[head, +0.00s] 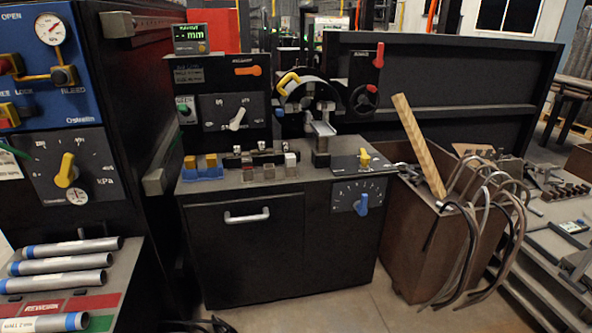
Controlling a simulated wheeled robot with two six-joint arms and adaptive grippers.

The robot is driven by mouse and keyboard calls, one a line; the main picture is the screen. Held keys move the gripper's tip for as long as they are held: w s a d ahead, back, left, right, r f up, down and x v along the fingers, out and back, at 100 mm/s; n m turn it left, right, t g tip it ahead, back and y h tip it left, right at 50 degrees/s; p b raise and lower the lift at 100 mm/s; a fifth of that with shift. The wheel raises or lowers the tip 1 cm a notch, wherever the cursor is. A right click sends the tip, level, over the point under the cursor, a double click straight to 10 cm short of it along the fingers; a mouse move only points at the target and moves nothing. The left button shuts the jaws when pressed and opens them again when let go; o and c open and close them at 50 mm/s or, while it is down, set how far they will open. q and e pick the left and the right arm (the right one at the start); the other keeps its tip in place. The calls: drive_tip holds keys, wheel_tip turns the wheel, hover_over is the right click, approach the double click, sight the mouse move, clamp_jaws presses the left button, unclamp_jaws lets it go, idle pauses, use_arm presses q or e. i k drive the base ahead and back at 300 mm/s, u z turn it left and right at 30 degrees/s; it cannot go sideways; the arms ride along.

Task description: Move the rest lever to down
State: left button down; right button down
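A black machine cabinet (245,248) stands in the middle of the head view. I cannot read a label that marks the rest lever. Several levers and knobs show: a yellow curved handle (288,83) at a round mechanism, an orange handle (248,71) lying level on the back panel, and a red handle (378,55) standing upright above a dark handwheel (364,99). A white pointer knob (238,118), a yellow knob (364,157) and a blue knob (362,204) are also on the machine. Neither of my grippers is in view.
A blue and grey panel (60,150) and a bench with metal tubes (70,246) stand at left. A brown bin (430,240) with a wooden plank (418,146) and hoses (480,205) stands close on the right. Bare floor (300,312) lies in front.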

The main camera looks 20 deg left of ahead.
sight(365, 158)
drive_tip(key=z, duration=0.8)
drive_tip(key=i, duration=1)
drive_tip(key=u, duration=0.8)
drive_tip(key=i, duration=0.65)
drive_tip(key=u, duration=0.8)
